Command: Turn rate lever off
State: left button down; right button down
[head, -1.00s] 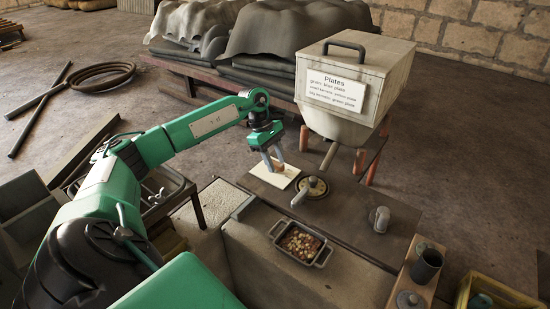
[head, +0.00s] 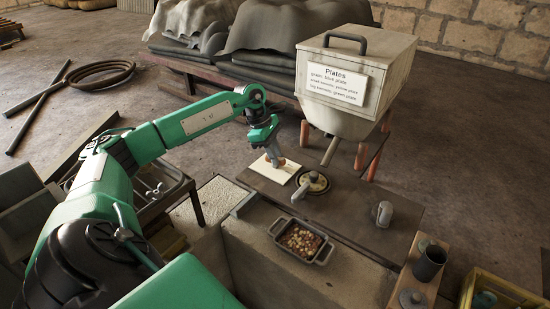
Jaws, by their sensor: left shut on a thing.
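My left gripper (head: 275,163) points down over a cream plate (head: 261,174) on the dark bench top. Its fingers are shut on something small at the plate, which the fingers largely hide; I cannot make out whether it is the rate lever. Right of it, a round brass-rimmed dial (head: 322,188) carries a grey lever (head: 301,190) whose handle points toward the lower left. The gripper is apart from that grey lever. My right gripper is not in view.
A hopper labelled Plates (head: 355,75) stands behind the bench with a spout toward it. A pan of small pieces (head: 301,241) sits in front. A grey fitting (head: 382,213) is at the right, beside a wooden rack (head: 424,272) with a dark cup (head: 430,263).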

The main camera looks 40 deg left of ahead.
pick_arm(q)
jog(key=n+t+b, duration=0.1)
jog(key=n, duration=0.2)
jog(key=shift+f+y+b, duration=0.15)
jog(key=shift+y+b, duration=0.15)
jog(key=shift+b, duration=0.1)
jog(key=shift+n+t+b, duration=0.3)
jog(key=shift+n+b, duration=0.25)
jog(key=shift+n, duration=0.25)
jog(key=n+t+y+b, duration=0.1)
jog(key=n+y+b, duration=0.1)
jog(key=n, duration=0.2)
jog(key=shift+n, duration=0.3)
jog(key=n+y+b, duration=0.1)
jog(key=n+b, duration=0.1)
jog(key=n, duration=0.2)
jog(key=shift+y, duration=0.3)
jog(key=shift+r+n+y+b, duration=0.2)
jog(key=shift+n+y+b, duration=0.15)
jog(key=shift+n, duration=0.55)
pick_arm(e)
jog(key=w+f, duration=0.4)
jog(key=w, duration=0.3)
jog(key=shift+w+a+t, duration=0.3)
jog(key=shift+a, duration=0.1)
